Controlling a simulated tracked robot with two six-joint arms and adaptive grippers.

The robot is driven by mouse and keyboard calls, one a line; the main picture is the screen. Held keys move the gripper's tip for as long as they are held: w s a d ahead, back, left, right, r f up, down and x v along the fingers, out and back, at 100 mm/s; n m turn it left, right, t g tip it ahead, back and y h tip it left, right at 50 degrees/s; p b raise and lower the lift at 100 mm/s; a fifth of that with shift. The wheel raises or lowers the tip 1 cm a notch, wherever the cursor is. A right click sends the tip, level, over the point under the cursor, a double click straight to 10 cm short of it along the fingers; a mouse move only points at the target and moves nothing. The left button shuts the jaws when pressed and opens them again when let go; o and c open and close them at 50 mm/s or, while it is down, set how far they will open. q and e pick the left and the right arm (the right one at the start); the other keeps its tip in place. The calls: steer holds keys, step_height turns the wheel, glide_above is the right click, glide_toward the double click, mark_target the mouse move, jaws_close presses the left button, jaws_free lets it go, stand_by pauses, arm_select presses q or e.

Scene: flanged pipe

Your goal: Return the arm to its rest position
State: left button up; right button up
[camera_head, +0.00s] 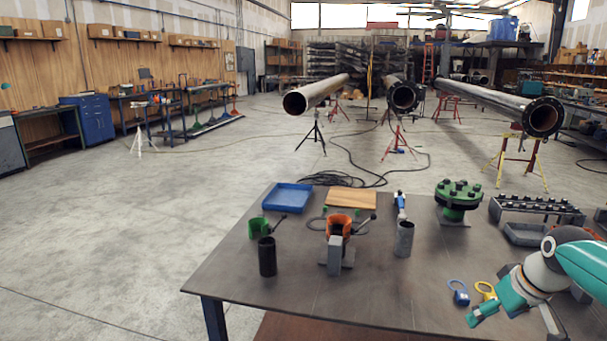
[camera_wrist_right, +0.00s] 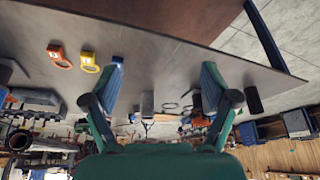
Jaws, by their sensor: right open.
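My right arm (camera_head: 555,272), teal and cream, comes in from the right edge over the table's near right part. Its gripper (camera_head: 484,312) points left, low in the head view, close to a blue tag (camera_head: 460,292) and a yellow tag (camera_head: 486,290). In the right wrist view, the gripper (camera_wrist_right: 157,82) has its two fingers wide apart with nothing between them. The wrist picture is upside down. Whether the gripper touches the table cannot be told. My left arm and gripper do not show.
The dark table (camera_head: 330,290) carries a green flange (camera_head: 458,203), a grey cylinder (camera_head: 404,239), a black cylinder (camera_head: 267,256), an orange clamp piece (camera_head: 339,226), a blue tray (camera_head: 287,197) and a bolt rack (camera_head: 537,208). The table's front middle is clear. Long pipes (camera_head: 480,99) stand behind on stands.

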steer(key=s+a+f+g+y, duration=0.1)
steer(key=s+a+f+g, duration=0.15)
steer(key=a+f, duration=0.45)
steer(key=s+a+f+n+g+y, duration=0.1)
steer(key=s+a+f, duration=0.25)
steer(key=f, duration=0.75)
steer(key=s+a+f+g+y, duration=0.1)
steer(key=s+a+f+g, duration=0.2)
steer(key=f, duration=0.6)
steer(key=s+a+f+m+t, duration=0.1)
steer(key=s+a+f+m, duration=0.1)
steer(key=s+a+f, duration=0.3)
steer(key=s+a+f+m+t, duration=0.1)
steer(key=s+a+f+m, duration=0.2)
steer(key=s+a+f, duration=0.3)
steer(key=shift+s+a+f+t, duration=0.2)
steer(key=shift+s+a+t, duration=0.15)
steer(key=shift+s, duration=1.95)
